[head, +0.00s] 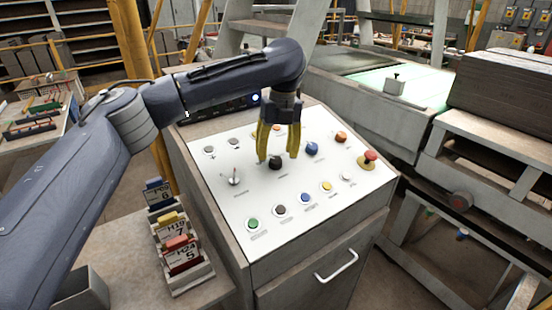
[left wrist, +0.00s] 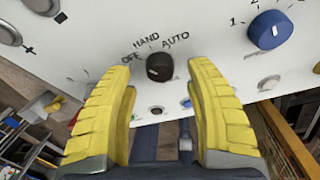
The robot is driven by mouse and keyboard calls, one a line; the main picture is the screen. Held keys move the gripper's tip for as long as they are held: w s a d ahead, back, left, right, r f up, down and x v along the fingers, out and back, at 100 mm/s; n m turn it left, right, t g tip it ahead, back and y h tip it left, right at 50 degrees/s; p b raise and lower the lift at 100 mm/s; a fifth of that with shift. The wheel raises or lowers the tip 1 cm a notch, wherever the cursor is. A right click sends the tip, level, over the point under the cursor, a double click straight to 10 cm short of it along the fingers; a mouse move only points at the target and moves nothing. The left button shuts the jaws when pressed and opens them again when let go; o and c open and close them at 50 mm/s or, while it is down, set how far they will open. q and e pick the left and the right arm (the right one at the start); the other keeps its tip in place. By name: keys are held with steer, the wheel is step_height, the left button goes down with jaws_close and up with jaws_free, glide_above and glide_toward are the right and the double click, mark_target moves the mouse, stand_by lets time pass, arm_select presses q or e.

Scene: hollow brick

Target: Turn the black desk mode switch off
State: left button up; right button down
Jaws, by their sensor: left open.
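The black desk mode switch (head: 276,162) is a round knob on the white sloping panel of the desk. In the left wrist view the knob (left wrist: 159,67) sits below the labels OFF, HAND and AUTO. I cannot tell for sure which label it points to. My left gripper (head: 278,157) has yellow fingers and points down at the panel. It is open, with its fingers apart on either side of the knob in the head view. In the left wrist view the knob shows between and beyond the fingers, with no visible contact. My right gripper is not in view.
A blue selector knob (head: 312,148) is to the right of the switch. A red mushroom button (head: 370,156) stands at the panel's right. A small lever (head: 234,178) is to the left. Several coloured buttons line the front. A card rack (head: 190,282) stands left of the desk.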

arm_select(q)
steer(key=shift+a+f, duration=0.1)
steer(key=shift+f, duration=1.05)
steer(key=shift+o, duration=0.3)
